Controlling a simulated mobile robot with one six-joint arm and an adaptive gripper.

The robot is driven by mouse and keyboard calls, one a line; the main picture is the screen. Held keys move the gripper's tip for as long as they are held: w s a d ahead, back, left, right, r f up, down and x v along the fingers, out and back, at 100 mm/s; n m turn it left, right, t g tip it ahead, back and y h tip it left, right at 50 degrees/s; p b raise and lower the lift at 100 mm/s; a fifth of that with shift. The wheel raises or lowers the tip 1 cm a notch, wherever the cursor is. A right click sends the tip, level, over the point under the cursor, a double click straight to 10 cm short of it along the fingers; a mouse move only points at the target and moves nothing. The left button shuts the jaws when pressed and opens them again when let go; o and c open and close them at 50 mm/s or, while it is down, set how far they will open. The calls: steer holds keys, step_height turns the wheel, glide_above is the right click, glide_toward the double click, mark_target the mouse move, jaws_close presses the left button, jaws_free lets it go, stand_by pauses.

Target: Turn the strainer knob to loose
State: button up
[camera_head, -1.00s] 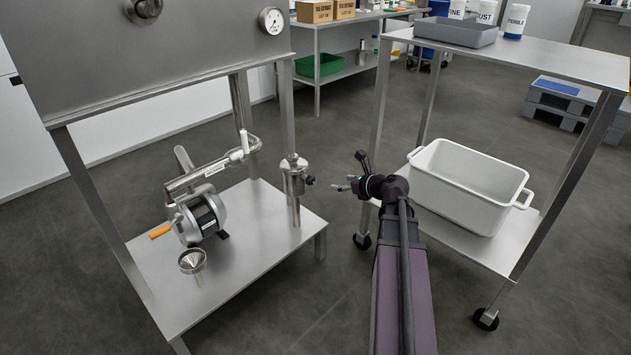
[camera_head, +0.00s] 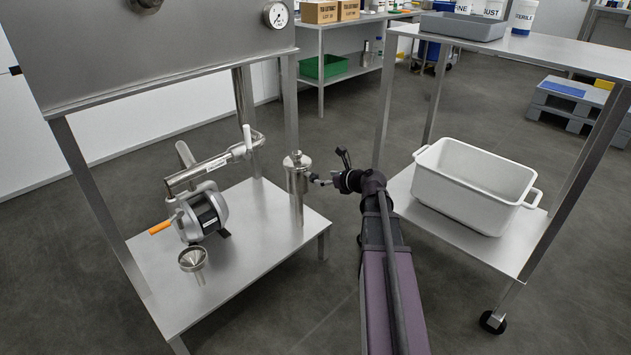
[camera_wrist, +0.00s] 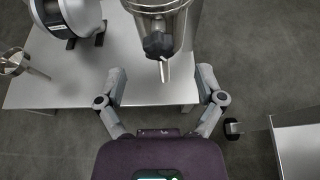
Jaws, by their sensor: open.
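The strainer (camera_head: 297,180) is an upright steel cylinder at the right end of the low steel table. Its small dark knob (camera_head: 314,178) sticks out on the right side, toward my gripper. In the wrist view the strainer (camera_wrist: 158,8) is at the top centre, and the dark knob (camera_wrist: 158,45) with a light pointed tab hangs in front of it. My gripper (camera_wrist: 162,82) is open, its two grey fingers spread apart on either side below the knob, with nothing between them. In the head view my gripper (camera_head: 326,168) is just right of the knob; whether it touches cannot be told.
A pump with an orange-tipped handle (camera_head: 203,213) and a steel funnel (camera_head: 193,260) stand left on the low table (camera_head: 245,255). A tank (camera_head: 150,60) is above. A cart with a white tub (camera_head: 470,190) stands to the right. Floor between is clear.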

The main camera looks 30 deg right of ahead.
mark_target(317, 177)
steer(key=shift+b+x, duration=0.9)
steer(key=shift+x, duration=2.05)
